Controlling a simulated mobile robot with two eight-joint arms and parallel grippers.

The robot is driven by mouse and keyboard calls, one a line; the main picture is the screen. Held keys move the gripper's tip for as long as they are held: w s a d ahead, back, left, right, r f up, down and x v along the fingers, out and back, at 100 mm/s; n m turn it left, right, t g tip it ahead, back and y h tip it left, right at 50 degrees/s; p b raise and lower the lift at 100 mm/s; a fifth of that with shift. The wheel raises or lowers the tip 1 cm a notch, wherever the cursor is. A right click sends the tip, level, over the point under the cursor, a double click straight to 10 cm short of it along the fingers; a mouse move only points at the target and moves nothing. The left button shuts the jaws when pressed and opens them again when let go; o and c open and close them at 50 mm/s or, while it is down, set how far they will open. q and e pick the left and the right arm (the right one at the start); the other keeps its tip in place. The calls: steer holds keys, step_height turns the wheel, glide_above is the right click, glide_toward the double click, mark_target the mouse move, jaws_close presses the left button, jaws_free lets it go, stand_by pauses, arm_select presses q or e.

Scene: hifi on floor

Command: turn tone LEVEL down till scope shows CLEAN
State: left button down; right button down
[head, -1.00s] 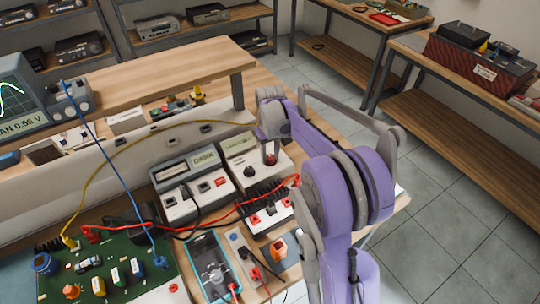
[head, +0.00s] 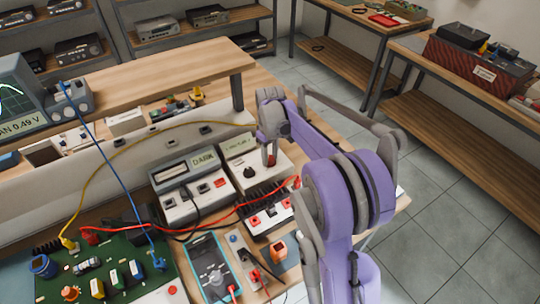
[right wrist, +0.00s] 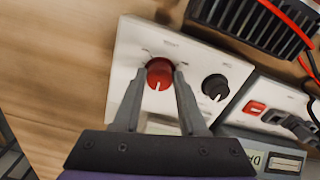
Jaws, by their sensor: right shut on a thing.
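The tone box (head: 284,176) is a white panel on the bench with a red knob (right wrist: 159,73) and a dark knob (right wrist: 214,86). In the right wrist view, my right gripper (right wrist: 158,80) has its two fingers on either side of the red knob, shut on it. The knob's white mark points down in that view; no LEVEL lettering is legible. In the head view the red knob (head: 271,160) shows just under the fingertips. The scope (head: 35,118) is cut off at the left edge; its readout ends "AN 0.49 V" under a curved trace. My left gripper is not in view.
Another boxed meter (head: 186,188) stands left of the tone box. A finned black module (head: 262,200), a multimeter (head: 212,272) and a green circuit board (head: 130,255) lie nearby. Red, blue and yellow leads cross the bench.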

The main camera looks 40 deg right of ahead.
mark_target(270, 158)
steer(key=shift+c, duration=2.2)
jaws_free()
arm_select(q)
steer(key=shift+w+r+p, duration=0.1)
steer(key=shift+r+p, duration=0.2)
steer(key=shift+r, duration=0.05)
arm_select(e)
step_height(270, 158, up, 11)
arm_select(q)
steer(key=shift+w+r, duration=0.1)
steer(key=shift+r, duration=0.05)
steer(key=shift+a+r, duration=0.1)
arm_select(e)
steer(key=s+a+t, duration=0.3)
steer(key=s+a, duration=0.6)
steer(key=a, duration=0.4)
arm_select(q)
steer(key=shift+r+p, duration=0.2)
steer(key=shift+p, duration=0.1)
arm_select(e)
steer(key=s+a+f+t, duration=0.1)
steer(key=s+a+f, duration=0.3)
steer(key=s, duration=0.2)
steer(key=s+a+f+m+t, duration=0.1)
steer(key=s+a+f, duration=0.2)
steer(key=s, duration=0.3)
steer(key=shift+s+a+f, duration=0.25)
steer(key=shift+a+f, duration=0.1)
steer(key=shift+f, duration=0.55)
